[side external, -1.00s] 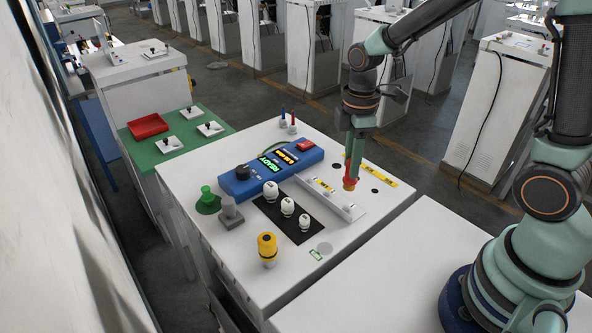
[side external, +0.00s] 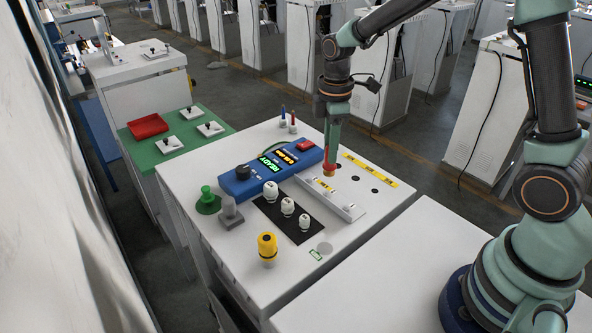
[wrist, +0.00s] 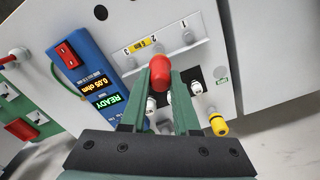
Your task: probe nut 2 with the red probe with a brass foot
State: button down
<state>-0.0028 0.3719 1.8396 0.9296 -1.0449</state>
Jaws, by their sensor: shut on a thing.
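My gripper (side external: 331,140) points down above the workbench, shut on the red probe (side external: 329,160). The probe hangs upright with its brass foot (side external: 329,174) lowest, over or just behind the pale nut strip (side external: 338,203); whether it touches anything I cannot tell. In the wrist view the rounded red probe (wrist: 160,66) sits between my fingertips (wrist: 161,82). The strip (wrist: 172,56) carries small nuts and the marks 3, 2 and 1 there. The middle nut, by the mark 2, is small and partly hidden by the probe in that view.
The blue meter (side external: 270,170) stands left of the strip, showing READY and an ohm reading. White knobbed pieces stand on a black mat (side external: 276,217). A yellow-topped piece (side external: 267,247) is at the front. A yellow label strip (side external: 369,170) and dark holes lie right.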

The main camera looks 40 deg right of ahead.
aim_at(328, 168)
jog(key=shift+w+f, duration=0.15)
jog(key=shift+f, duration=2.55)
jog(key=shift+f, duration=0.35)
jog(key=shift+r, duration=3)
